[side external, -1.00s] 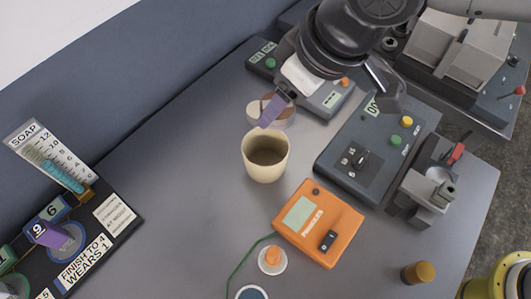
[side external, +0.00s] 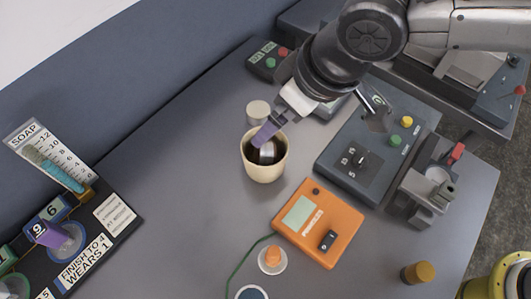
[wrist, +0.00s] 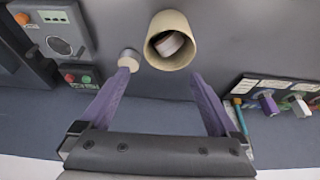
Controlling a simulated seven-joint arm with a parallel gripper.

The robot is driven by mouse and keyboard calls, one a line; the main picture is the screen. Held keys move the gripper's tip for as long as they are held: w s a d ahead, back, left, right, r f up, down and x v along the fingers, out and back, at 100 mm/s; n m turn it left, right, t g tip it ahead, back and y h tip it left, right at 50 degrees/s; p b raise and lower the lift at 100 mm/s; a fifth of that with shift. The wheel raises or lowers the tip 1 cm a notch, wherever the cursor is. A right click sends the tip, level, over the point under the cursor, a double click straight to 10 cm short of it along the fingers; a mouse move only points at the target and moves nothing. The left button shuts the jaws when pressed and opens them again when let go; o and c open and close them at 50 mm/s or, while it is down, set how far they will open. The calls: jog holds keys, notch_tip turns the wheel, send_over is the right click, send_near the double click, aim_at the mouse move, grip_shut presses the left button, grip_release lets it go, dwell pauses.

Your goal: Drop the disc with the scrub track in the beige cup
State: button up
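The beige cup (side external: 264,172) stands upright on the grey table, and its mouth also shows in the wrist view (wrist: 171,62). A disc with a pale face and dark side (wrist: 169,43) lies tilted inside the cup; it also shows through the mouth in the side view (side external: 267,151). I cannot make out a scrub track on it. My gripper (wrist: 161,75) is open and empty, its purple fingers wide apart. In the side view a purple finger overlaps the cup's far rim; I cannot tell whether it touches.
An orange box (side external: 320,240) is in front, a dark control box (side external: 362,155) to the right. The dark sign board (side external: 85,235) is at far left; the table between it and the cup is clear.

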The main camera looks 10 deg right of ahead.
jog(key=v, duration=1.4)
jog(key=shift+f, duration=0.1)
jog(key=w+d+r+m+t, duration=0.1)
jog(key=w+d+r+m, duration=0.1)
jog(key=w+d+r, duration=0.3)
jog(key=s+d+m+t+h, duration=0.15)
jog(key=d+m, duration=0.35)
jog(key=d, duration=1.9)
jog(key=s+d+f+m+h, duration=0.1)
jog(key=s+d+f+m, duration=0.1)
jog(key=s+d+f, duration=0.9)
jog(key=s+f, duration=0.3)
jog(key=s, duration=0.1)
jog(key=shift+f+h, duration=0.2)
jog(key=shift+h, duration=0.15)
